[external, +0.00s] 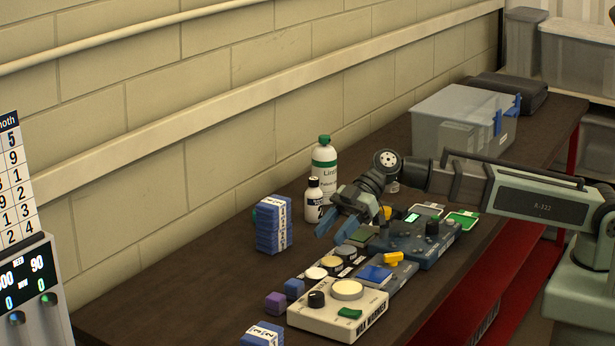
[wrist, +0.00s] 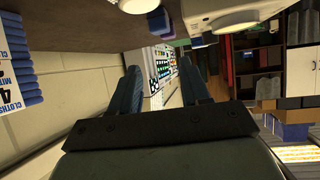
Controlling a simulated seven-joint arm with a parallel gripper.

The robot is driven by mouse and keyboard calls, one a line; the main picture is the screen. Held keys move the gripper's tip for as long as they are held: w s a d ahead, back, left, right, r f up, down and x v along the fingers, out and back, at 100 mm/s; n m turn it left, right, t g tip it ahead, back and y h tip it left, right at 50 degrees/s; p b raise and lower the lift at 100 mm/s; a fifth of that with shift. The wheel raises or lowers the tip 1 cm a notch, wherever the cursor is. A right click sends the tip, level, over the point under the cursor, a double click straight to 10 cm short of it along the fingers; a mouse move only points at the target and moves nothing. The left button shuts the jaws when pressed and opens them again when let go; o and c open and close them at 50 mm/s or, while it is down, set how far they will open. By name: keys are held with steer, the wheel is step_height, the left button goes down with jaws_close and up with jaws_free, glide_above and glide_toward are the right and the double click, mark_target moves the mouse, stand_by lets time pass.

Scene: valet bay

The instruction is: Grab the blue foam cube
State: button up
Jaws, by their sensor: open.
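The blue foam cube (external: 293,288) is a small dark-blue block on the dark bench in the external view. It sits just right of a purple cube (external: 275,302) and by the left end of the devices. My gripper (external: 336,228) is open and empty, its blue fingers pointing down and left, above and behind the cube and apart from it. In the wrist view the two fingers of my gripper (wrist: 160,75) stand apart with nothing between them.
A cream device (external: 338,310) with knobs stands right of the cubes. A stack of blue cloth packs (external: 273,224), a dark-capped bottle (external: 313,201) and a green-capped bottle (external: 324,165) stand by the wall. Another blue pack (external: 262,334) lies at the front. Bare bench lies left of the cubes.

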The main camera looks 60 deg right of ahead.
mark_target(295, 281)
steer(key=x, duration=0.6)
steer(key=f+x, duration=0.1)
steer(key=x, duration=0.5)
steer(key=shift+s+f, duration=0.1)
steer(key=shift+c, duration=0.3)
steer(key=c, duration=0.7)
